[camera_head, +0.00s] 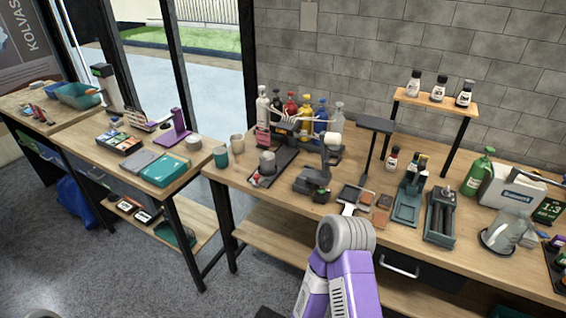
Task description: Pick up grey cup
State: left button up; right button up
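A grey cup (267,163) stands upright on a dark tray (286,160) on the left part of the long workbench. A teal cup (220,157) and a pale beige cup (237,144) stand left of it, near the bench's left end. My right arm rises from the bottom, right of centre, with its round grey wrist in front of the bench's front edge. Its gripper (349,208) is mostly hidden behind the wrist, so its opening cannot be told. It is apart from the grey cup, to its right and nearer. My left gripper is not in view.
Several coloured bottles (306,115) stand behind the tray. A dark stand (308,180) and a black-topped post (375,125) are to its right. A second table (190,172) stands left, across a gap.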

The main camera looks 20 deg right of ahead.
aim_at(267, 158)
jog(key=z, duration=0.3)
jog(key=i, duration=1)
jog(key=u, duration=0.15)
